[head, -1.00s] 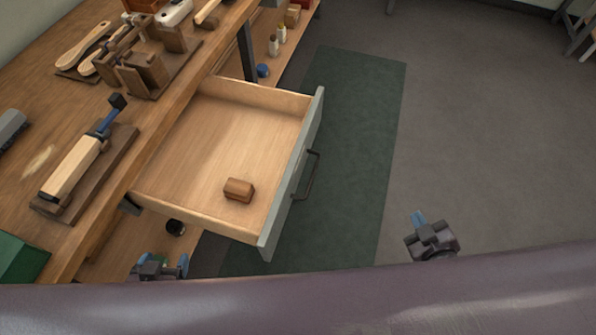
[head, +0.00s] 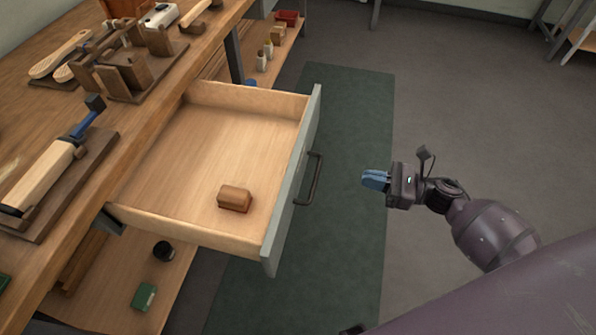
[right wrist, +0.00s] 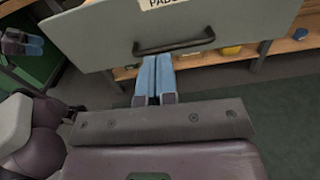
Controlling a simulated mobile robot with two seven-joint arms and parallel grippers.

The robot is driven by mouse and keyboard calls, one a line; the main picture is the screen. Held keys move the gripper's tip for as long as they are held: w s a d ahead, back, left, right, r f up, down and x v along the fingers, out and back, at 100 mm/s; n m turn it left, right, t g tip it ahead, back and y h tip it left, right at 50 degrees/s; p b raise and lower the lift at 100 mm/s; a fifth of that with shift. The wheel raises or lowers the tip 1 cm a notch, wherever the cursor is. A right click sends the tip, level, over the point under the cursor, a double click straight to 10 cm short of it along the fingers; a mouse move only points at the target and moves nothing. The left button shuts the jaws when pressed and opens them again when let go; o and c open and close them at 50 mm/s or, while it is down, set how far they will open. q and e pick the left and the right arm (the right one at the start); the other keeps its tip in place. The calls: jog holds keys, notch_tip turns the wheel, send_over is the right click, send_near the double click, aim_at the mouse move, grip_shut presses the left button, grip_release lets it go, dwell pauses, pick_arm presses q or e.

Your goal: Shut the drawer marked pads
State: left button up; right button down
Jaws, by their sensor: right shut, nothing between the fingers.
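The drawer (head: 285,215) stands pulled far out from the bench in the head view, its grey front facing right. In the right wrist view its front (right wrist: 100,38) carries a partly cropped label (right wrist: 163,3) reading pads. Its dark bar handle (head: 315,180) also shows in the right wrist view (right wrist: 175,46). A small brown block (head: 235,199) lies inside the drawer. My right gripper (head: 367,180) is shut and empty, to the right of the handle and apart from it. My left gripper (right wrist: 36,45) shows small at the left of the right wrist view; its jaw state is unclear.
The wooden bench (head: 95,175) holds a clamped brush handle, a wooden jig and other tools. A lower shelf (head: 120,285) holds a green box (head: 143,296) and a dark round item (head: 163,251). A green mat (head: 350,120) covers the floor before the drawer; the floor to the right is clear.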

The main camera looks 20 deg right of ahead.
aim_at(300, 165)
pick_arm(q)
jog(key=shift+f, duration=0.1)
pick_arm(e)
jog(key=shift+n, duration=0.3)
jog(key=x, duration=1.4)
jog(key=shift+a+f, duration=0.1)
jog(key=shift+w+a, duration=0.3)
jog(key=shift+a, duration=0.15)
jog(key=b+x, duration=0.2)
jog(key=x, duration=1)
jog(key=shift+s+a+f, duration=0.1)
jog(key=shift+s+f, duration=0.05)
jog(key=b+x, duration=0.5)
jog(key=x, duration=1.8)
jog(key=shift+a+f, duration=0.2)
jog(key=shift+a, duration=0.2)
jog(key=shift+w+a+r, duration=0.1)
jog(key=shift+w+a, duration=0.2)
jog(key=shift+a, duration=0.2)
pick_arm(q)
jog(key=w, duration=0.1)
jog(key=w+m, duration=0.1)
jog(key=w+m+t, duration=0.1)
jog(key=shift+w+a+f+h, duration=0.15)
jog(key=shift+f+h, duration=0.15)
jog(key=shift+f, duration=0.1)
pick_arm(e)
jog(key=shift+w+r, duration=0.1)
jog(key=shift+r, duration=0.2)
jog(key=shift+r, duration=0.15)
